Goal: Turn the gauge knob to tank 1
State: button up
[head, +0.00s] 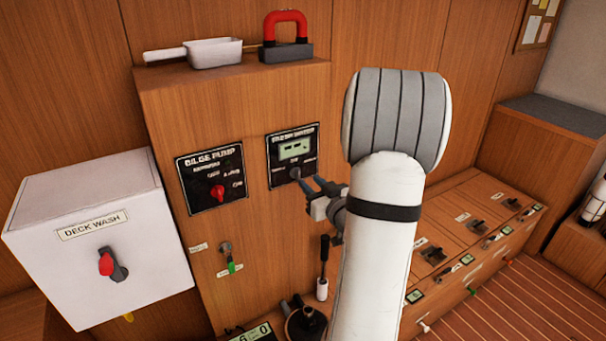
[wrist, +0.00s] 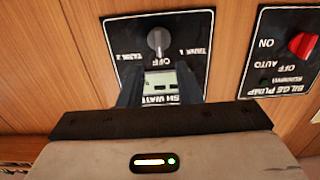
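The gauge knob (wrist: 159,40) is a small grey knob on the black fresh water panel (wrist: 204,22). The wrist view shows the panel upside down, with "TANK 1" to the knob's right and "TANK 2" to its left. The knob's ridge looks roughly upright, toward the display (wrist: 160,82), pointing at neither tank label. In the head view the knob (head: 295,173) sits low on the panel (head: 273,146). My gripper (head: 307,186) is just in front of the panel. Its two fingers (wrist: 159,82) are apart and empty, with the knob beyond their tips; contact is not visible.
The bilge pump panel (head: 207,161) with a red knob is left of the fresh water panel. A white deck wash box (head: 60,255) juts out farther left. A green-tipped lever (head: 228,258) is below. A white pan (head: 213,54) and red-handled object (head: 286,51) stand on top.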

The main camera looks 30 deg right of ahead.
aim_at(299, 172)
jog(key=w, duration=0.5)
jog(key=shift+w+d+p, duration=0.15)
jog(key=shift+w+p, duration=0.1)
jog(key=shift+p, duration=0.15)
grip_shut()
